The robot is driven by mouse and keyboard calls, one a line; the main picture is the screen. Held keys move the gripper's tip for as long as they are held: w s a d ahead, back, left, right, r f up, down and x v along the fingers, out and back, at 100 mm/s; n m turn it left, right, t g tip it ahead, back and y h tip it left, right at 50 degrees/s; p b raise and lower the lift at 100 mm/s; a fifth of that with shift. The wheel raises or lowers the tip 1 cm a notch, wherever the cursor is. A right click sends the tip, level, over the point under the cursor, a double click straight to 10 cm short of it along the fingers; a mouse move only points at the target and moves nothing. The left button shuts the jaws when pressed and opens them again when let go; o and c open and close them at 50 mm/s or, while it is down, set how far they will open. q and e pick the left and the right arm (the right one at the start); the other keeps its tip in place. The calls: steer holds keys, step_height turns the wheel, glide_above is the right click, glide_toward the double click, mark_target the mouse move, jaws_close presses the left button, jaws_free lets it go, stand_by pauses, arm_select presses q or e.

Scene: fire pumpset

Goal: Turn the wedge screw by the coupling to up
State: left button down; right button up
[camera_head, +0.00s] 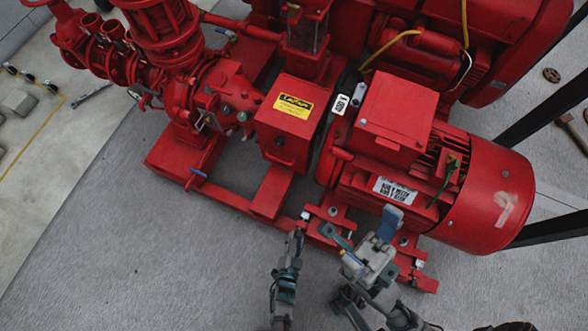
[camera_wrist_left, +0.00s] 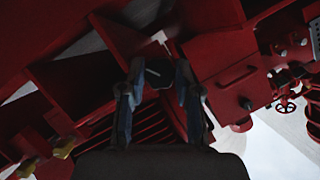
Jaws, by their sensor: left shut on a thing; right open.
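The wedge screw (camera_wrist_left: 158,72) shows in the left wrist view as a dark, many-sided head between the two fingers of my left gripper (camera_head: 297,237). That gripper is shut on it, with one finger on each side. In the head view the gripper reaches up to the red base frame below the coupling guard (camera_head: 290,115), and I cannot make out the screw head there. Which way the screw is turned is too dark to tell. My right gripper (camera_head: 364,232) is open and empty, its fingers spread near the frame's front edge below the motor.
The red motor (camera_head: 430,175) stands to the right of the guard. Red pump pipework (camera_head: 200,95) lies to the left. A red handwheel (camera_wrist_left: 285,107) shows at the right of the left wrist view. Grey floor (camera_head: 120,270) at the lower left is clear.

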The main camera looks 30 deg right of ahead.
arm_select(q)
steer(key=shift+s+d+f+m+t+y, duration=0.15)
steer(key=shift+m+t, duration=0.35)
steer(key=shift+m, duration=0.45)
steer(key=shift+s+a+f+m+t+y, duration=0.15)
steer(key=shift+m+t, duration=0.35)
steer(key=shift+m, duration=0.45)
steer(key=shift+d+m, duration=0.15)
steer(key=shift+m, duration=0.25)
steer(key=c, duration=1)
jaws_free()
steer(key=shift+s, duration=0.1)
steer(key=shift+o, duration=1)
steer(key=shift+w, duration=0.2)
steer(key=shift+t, duration=0.3)
steer(key=shift+r, duration=0.1)
